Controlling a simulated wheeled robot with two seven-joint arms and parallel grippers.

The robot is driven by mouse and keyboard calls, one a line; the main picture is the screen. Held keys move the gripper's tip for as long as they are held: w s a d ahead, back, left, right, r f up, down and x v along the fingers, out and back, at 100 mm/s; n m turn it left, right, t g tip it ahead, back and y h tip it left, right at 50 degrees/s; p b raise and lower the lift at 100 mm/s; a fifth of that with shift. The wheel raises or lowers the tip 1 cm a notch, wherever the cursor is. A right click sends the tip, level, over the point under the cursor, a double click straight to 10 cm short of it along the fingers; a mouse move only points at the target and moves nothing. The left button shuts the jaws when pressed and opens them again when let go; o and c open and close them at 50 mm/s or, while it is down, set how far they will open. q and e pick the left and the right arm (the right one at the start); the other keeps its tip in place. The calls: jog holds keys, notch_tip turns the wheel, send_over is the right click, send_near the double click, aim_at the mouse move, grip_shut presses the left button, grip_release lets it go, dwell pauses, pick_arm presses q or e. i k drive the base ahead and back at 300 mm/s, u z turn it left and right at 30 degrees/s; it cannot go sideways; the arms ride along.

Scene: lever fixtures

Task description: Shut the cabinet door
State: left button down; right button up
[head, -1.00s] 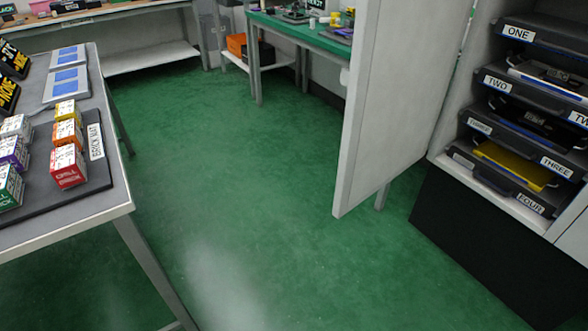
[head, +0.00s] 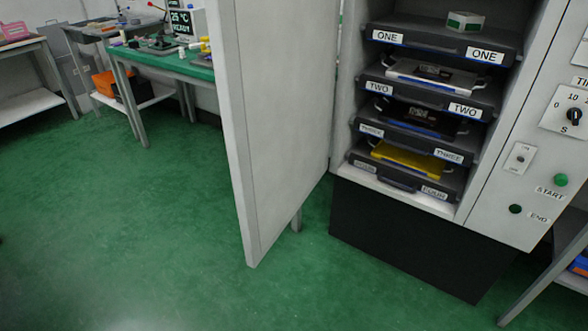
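The cabinet door (head: 285,110) is a tall light-grey panel in the middle of the head view. It stands wide open, swung out from the left side of the cabinet (head: 490,160), with its free edge toward me. The cabinet's inside is exposed and holds a stack of dark trays labelled ONE (head: 440,44), TWO (head: 425,98), THREE (head: 412,143) and FOUR (head: 400,180). A small green and white box (head: 465,21) lies on the top tray. Neither of my grippers shows in the view.
A control panel with a dial (head: 574,116) and START button (head: 561,180) is right of the trays. A green-topped table (head: 180,64) stands behind the door. A table leg (head: 530,290) is at the lower right. Green floor (head: 130,220) is clear in front and left.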

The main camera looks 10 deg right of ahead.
aim_at(274, 61)
jog(key=z, duration=0.3)
jog(key=i, duration=0.85)
jog(key=u, duration=0.1)
